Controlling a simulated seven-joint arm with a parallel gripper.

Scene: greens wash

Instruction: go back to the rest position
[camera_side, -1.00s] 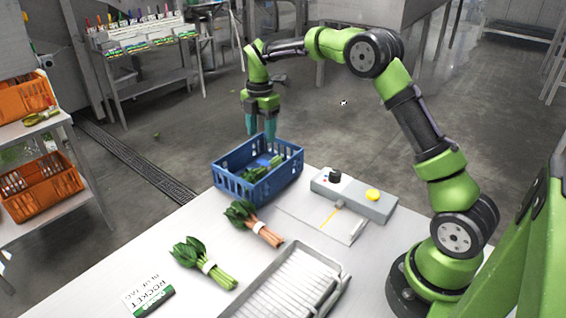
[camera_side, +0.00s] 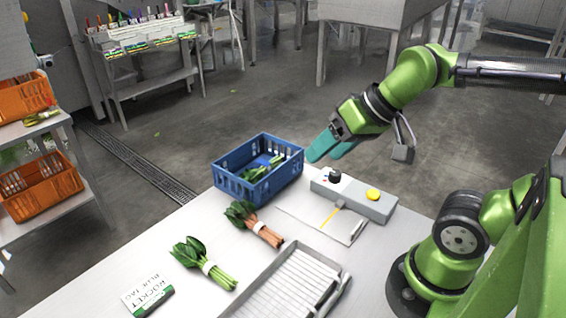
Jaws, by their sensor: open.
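My gripper (camera_side: 318,155) has teal fingers and hangs in the air to the right of the blue crate, tilted down to the left. Its fingers hold nothing that I can see. The blue crate (camera_side: 232,187) stands at the back edge of the table with some greens (camera_side: 262,169) in it. My green and black arm reaches in from the right side of the picture.
A grey box with a yellow button (camera_side: 373,194) stands on the table (camera_side: 205,227), right of the crate. Two bunches of greens (camera_side: 205,266) (camera_side: 252,224), a rocket tag card (camera_side: 147,295) and a ribbed metal tray (camera_side: 338,290) lie in front. Orange crates (camera_side: 38,188) fill a rack at left.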

